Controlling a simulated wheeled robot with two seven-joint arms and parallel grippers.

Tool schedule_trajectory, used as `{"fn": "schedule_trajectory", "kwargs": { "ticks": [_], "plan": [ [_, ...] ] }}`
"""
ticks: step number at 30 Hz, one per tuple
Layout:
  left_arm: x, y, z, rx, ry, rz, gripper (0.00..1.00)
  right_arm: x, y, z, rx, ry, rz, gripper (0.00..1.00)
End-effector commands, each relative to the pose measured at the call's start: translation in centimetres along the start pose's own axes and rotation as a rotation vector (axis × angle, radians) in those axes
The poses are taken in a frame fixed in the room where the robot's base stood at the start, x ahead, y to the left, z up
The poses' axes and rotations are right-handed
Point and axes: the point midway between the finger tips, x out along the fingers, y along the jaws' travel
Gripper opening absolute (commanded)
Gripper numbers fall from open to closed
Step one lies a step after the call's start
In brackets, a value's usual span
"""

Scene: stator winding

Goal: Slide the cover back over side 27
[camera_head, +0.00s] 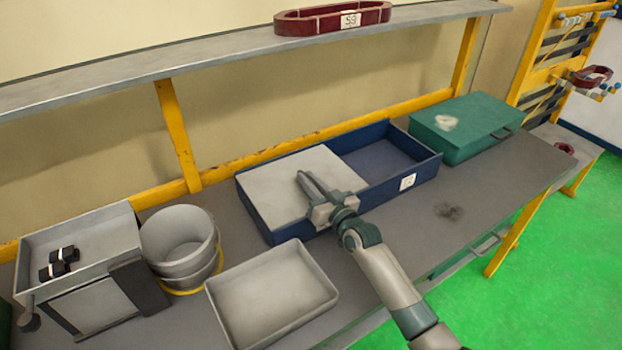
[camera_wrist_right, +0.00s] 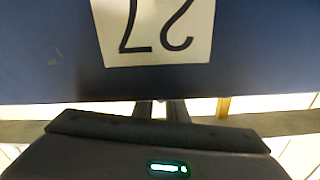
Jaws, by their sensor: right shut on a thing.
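A dark blue two-sided box (camera_head: 425,170) stands on the workbench. A flat light-grey cover (camera_head: 285,185) lies over its left side; the right side is open, with a dark empty floor. A small white label (camera_head: 407,182) is on the front wall at the right, too small to read. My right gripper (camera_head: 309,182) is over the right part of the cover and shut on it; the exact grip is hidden. In the right wrist view a blue wall (camera_wrist_right: 50,50) bears a white label (camera_wrist_right: 155,30) reading 27 upside down. My left gripper is not in view.
A green case (camera_head: 465,125) stands right of the blue box. A grey tray (camera_head: 270,295), grey buckets (camera_head: 180,240) and a bin with black parts (camera_head: 85,240) stand to the left. A shelf (camera_head: 200,55) carries a red ring (camera_head: 330,18).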

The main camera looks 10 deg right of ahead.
Motion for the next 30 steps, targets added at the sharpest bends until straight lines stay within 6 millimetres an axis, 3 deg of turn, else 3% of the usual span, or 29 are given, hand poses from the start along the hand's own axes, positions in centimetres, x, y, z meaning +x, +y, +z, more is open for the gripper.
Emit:
{"fn": "schedule_trajectory", "kwargs": {
  "ticks": [4,6,7,20,30],
  "plan": [
    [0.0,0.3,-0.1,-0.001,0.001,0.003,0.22,0.0,-0.2,0.1,0.005,0.0,-0.003,0.0],
    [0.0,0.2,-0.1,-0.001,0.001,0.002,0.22,0.0,-0.3,0.1,0.005,0.0,-0.003,0.24],
    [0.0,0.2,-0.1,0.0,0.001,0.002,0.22,0.0,-0.3,0.1,0.005,0.0,-0.003,0.29],
    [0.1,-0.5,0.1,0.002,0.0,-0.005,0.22,-0.3,-0.1,0.2,0.002,-0.001,-0.002,0.29],
    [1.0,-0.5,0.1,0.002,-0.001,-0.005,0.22,-3.8,-0.1,0.4,0.001,0.0,-0.002,0.29]
  ]
}}
